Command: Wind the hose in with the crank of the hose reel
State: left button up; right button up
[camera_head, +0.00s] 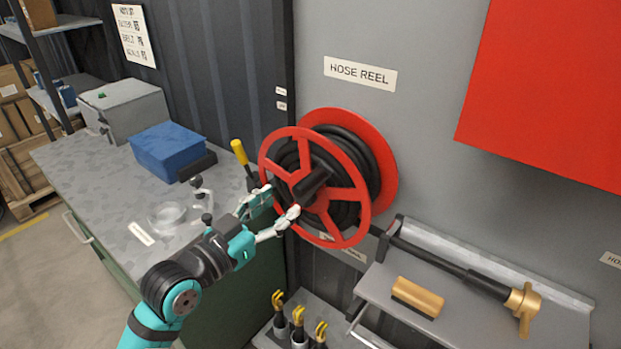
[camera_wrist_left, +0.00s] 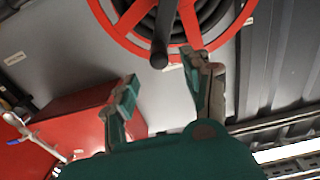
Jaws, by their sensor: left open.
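The hose reel (camera_head: 380,165) is on the grey wall, with red spoked discs and black hose (camera_head: 352,160) coiled between them. Its dark crank handle (camera_head: 312,184) sticks out from the front disc; it also shows in the left wrist view (camera_wrist_left: 162,40). My left gripper (camera_head: 281,201) is open and empty in front of the reel, just left of the handle. In the left wrist view my gripper (camera_wrist_left: 160,75) has its fingers spread, and the handle's end lies between and just beyond the fingertips. I cannot tell whether they touch. My right gripper is not in view.
A workbench (camera_head: 75,155) at left holds a blue box (camera_head: 172,150), a grey case (camera_head: 125,108) and a yellow-handled lever (camera_head: 240,152). A red cabinet (camera_head: 550,90) hangs above.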

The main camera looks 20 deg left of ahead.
aim_at(311, 180)
pick_arm(q)
jog(key=p+x, duration=0.2)
jog(key=x, duration=0.7)
jog(key=shift+w+d+p, duration=0.1)
jog(key=shift+w+p, duration=0.15)
jog(key=shift+p, duration=0.05)
jog(key=shift+w+d, duration=0.2)
jog(key=shift+w, duration=0.2)
jog(key=c, duration=0.9)
grip_shut()
